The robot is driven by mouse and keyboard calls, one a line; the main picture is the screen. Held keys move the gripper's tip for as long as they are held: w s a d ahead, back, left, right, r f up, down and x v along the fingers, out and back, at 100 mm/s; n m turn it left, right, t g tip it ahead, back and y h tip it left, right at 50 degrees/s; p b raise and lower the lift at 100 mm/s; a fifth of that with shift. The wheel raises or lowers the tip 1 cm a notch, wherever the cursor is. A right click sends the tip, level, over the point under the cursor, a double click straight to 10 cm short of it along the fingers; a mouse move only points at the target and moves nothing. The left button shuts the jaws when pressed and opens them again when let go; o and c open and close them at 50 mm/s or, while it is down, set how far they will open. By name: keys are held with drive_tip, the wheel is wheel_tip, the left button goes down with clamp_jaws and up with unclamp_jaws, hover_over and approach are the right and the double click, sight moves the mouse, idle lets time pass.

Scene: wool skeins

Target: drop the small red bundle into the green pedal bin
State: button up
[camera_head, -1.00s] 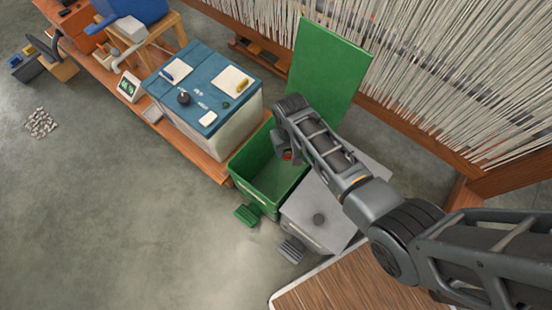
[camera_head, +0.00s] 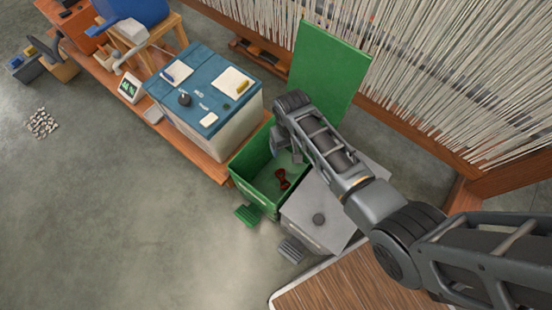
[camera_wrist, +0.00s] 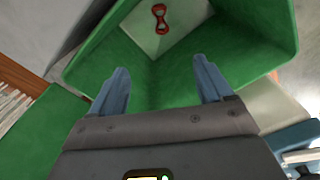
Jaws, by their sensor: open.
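The green pedal bin (camera_head: 243,182) stands with its lid (camera_head: 328,72) raised. The small red bundle (camera_head: 283,179) is inside the bin, within its walls and apart from my gripper. The wrist view also shows the bundle (camera_wrist: 160,18), a dark red twisted shape against the bin's pale inside, and the green bin wall (camera_wrist: 225,57). My gripper (camera_wrist: 160,85) is open and empty, with its two blue-grey fingers apart over the bin. In the head view my arm's end hides the bin's far right part.
A grey bin (camera_head: 318,219) with a closed lid stands right beside the green one. A blue-topped box (camera_head: 203,92) stands on a low wooden bench to the left. A rack of pale yarn (camera_head: 440,70) lies behind. The floor (camera_head: 130,225) at the front left is clear.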

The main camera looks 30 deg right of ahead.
wheel_tip(320, 180, up, 6)
drive_tip(key=shift+f+p, duration=0.15)
drive_tip(key=shift+p, duration=0.5)
